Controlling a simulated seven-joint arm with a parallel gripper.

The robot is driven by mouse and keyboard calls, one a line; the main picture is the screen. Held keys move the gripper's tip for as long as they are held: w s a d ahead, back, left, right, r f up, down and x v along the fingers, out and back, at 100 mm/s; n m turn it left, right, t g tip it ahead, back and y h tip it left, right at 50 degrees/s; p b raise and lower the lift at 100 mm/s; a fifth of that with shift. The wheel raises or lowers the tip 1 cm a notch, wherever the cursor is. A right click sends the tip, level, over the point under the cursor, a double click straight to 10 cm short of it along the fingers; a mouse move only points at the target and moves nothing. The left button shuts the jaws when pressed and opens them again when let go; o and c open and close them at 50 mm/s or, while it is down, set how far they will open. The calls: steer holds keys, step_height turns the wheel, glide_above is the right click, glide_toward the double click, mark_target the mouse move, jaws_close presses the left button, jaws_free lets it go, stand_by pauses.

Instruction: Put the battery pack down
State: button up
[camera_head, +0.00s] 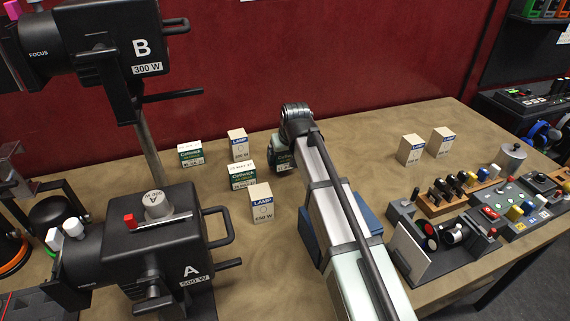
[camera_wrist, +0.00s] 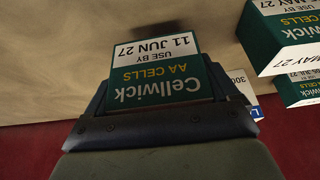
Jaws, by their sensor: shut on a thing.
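My gripper (camera_wrist: 158,88) is shut on a dark green and white battery pack (camera_wrist: 155,72) marked Cellwick AA Cells, use by 11 Jun 27; its lettering is upside down in the wrist view. In the head view the pack (camera_head: 284,167) shows partly below my gripper (camera_head: 282,152), low at the back middle of the table. I cannot tell whether it touches the tabletop. Two similar packs stand to its left: one farther left (camera_head: 190,154) and one nearer (camera_head: 241,175). Both also show at the right of the wrist view.
Lamp boxes stand beside the packs (camera_head: 238,146) (camera_head: 262,204) and at the right (camera_head: 411,149) (camera_head: 440,142). Black lamp heads (camera_head: 150,250) crowd the left. Control panels (camera_head: 455,240) fill the right. The table (camera_head: 360,130) is clear right of the held pack.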

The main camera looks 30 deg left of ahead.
mark_target(285, 163)
steer(key=shift+f, duration=1.5)
steer(key=shift+f, duration=0.15)
steer(key=o, duration=1)
steer(key=shift+c, duration=0.2)
steer(key=v, duration=1.2)
steer(key=shift+r, duration=0.2)
